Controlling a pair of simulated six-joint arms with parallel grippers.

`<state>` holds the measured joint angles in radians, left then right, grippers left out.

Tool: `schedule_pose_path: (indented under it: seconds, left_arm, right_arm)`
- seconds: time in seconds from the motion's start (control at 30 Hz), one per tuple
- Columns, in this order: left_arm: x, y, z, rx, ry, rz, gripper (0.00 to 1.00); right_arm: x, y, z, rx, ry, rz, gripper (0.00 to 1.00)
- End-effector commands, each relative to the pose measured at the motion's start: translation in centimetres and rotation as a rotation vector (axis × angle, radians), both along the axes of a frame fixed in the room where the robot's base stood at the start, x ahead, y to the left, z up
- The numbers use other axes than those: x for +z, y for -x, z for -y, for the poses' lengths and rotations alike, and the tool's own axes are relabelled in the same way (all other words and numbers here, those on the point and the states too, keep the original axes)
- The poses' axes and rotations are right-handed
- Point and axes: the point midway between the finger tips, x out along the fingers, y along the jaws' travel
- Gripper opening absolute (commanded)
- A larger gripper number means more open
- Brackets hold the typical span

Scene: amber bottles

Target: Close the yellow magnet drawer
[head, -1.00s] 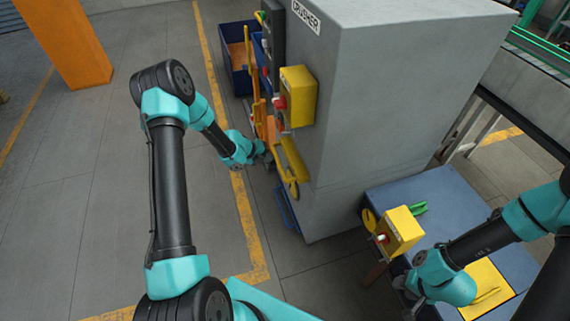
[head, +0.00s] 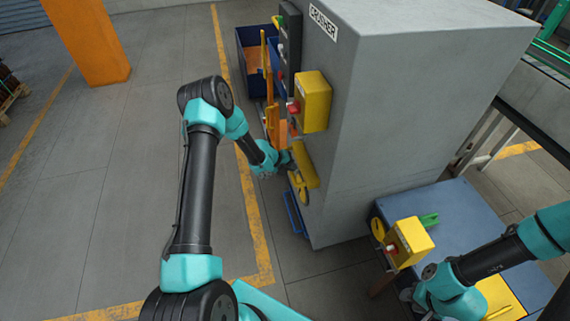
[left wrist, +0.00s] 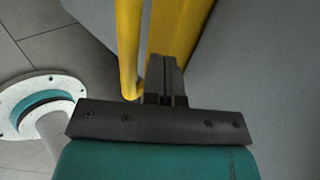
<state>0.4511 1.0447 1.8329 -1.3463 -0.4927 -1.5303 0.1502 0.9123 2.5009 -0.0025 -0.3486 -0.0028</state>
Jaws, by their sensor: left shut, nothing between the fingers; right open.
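The yellow magnet drawer (head: 306,166) is on the front of the grey crusher cabinet, below a yellow box with a red button. My left gripper (head: 291,160) is beside its left side, shut with nothing between the fingers. In the left wrist view, the closed fingers (left wrist: 165,63) point at a yellow panel (left wrist: 178,30), with a yellow bar (left wrist: 129,45) just left of them. I cannot tell whether the fingertips touch it. How far the drawer stands out is hard to tell. My right gripper (head: 411,298) is open at the lower right, partly hidden by its own arm.
The crusher cabinet (head: 400,130) fills the middle. The yellow button box (head: 314,100) juts out above the drawer. A blue bin (head: 252,60) stands behind. A blue table (head: 460,205) bears another yellow button box (head: 412,240).

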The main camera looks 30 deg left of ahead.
Motion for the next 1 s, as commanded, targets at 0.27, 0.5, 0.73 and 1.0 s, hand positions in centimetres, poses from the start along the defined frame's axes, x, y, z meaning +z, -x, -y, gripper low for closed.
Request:
schedule_pose_path:
  seconds: [0.27, 0.5, 0.73, 1.0]
  left_arm:
    - [-1.7, -1.3, 1.4, -0.001, 0.0, 0.001, 0.0]
    - [-1.8, -1.3, 1.4, 0.0, 0.0, 0.0, 0.0]
    - [-1.8, -2.1, 2.2, -0.001, 0.0, 0.002, 0.0]
    - [-1.8, -4.5, 4.9, -0.001, 0.0, 0.001, 0.0]
  right_arm:
    - [0.0, 0.0, 0.0, 0.0, 0.0, 0.0, 0.42]
    - [0.0, 0.0, 0.0, 0.0, 0.0, 0.0, 0.42]
    - [0.0, 0.0, 0.0, 0.0, 0.0, 0.0, 0.42]
    - [0.0, 0.0, 0.0, 0.0, 0.0, 0.0, 0.42]
